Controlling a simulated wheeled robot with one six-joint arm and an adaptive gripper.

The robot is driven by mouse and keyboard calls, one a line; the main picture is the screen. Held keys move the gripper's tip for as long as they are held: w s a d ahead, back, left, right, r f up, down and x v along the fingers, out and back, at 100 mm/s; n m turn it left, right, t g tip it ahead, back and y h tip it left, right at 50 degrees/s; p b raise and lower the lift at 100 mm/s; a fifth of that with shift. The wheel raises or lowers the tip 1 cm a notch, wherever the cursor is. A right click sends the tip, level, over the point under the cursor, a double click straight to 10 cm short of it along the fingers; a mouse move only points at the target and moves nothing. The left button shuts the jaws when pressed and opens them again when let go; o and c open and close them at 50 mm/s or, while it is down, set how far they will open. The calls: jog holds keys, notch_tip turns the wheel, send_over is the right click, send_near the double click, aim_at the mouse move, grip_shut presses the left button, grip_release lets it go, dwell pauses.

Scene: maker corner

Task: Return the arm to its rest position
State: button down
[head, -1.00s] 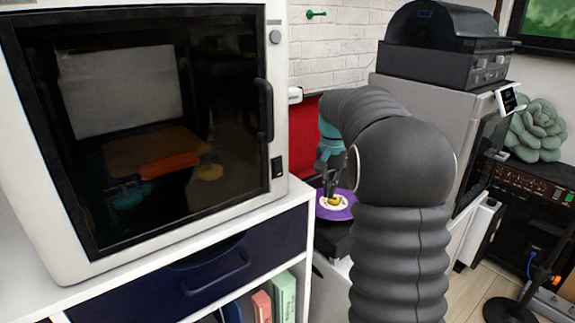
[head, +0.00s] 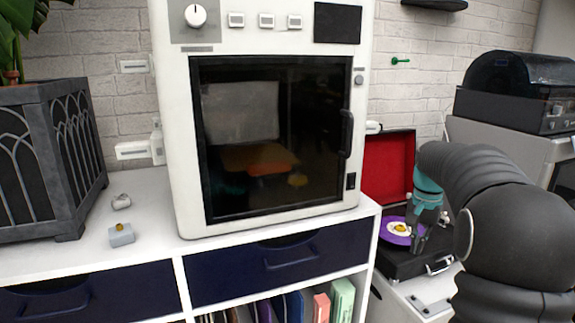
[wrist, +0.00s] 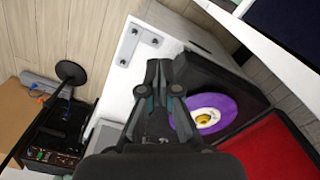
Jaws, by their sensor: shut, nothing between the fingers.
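My arm reaches in from the right of the head view, its dark ribbed links ending in a teal wrist section. My gripper (head: 418,241) points down beside the record player (head: 402,266), in front of the purple record. In the wrist view my gripper (wrist: 162,66) is shut with nothing between its fingers, over the edge between the white surface and the black player. The purple record (wrist: 228,103) lies on the player with a yellow piece at its middle. The record also shows in the head view (head: 388,231), partly hidden by my gripper.
A white machine with a dark glass door (head: 275,215) stands on the white cabinet (head: 150,215). A dark planter (head: 45,150) stands at the left. The player's red-lined lid (head: 386,165) is open. A grey machine with a black unit (head: 515,105) on top stands at the right.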

jog(key=s+a+f+n, duration=0.2)
jog(key=s+f+n, duration=0.1)
jog(key=s+f, duration=0.1)
jog(key=s+a+r+n+t, duration=0.1)
jog(key=s+a, duration=0.3)
jog(key=s, duration=0.4)
jog(key=s+a+r+n+t, duration=0.1)
jog(key=s+a+n+t, duration=0.1)
jog(key=s+a, duration=0.3)
jog(key=s+a+r+n+t, duration=0.2)
jog(key=s+a, duration=0.3)
jog(key=s, duration=0.8)
jog(key=shift+a+t, duration=0.15)
jog(key=shift+t, duration=0.15)
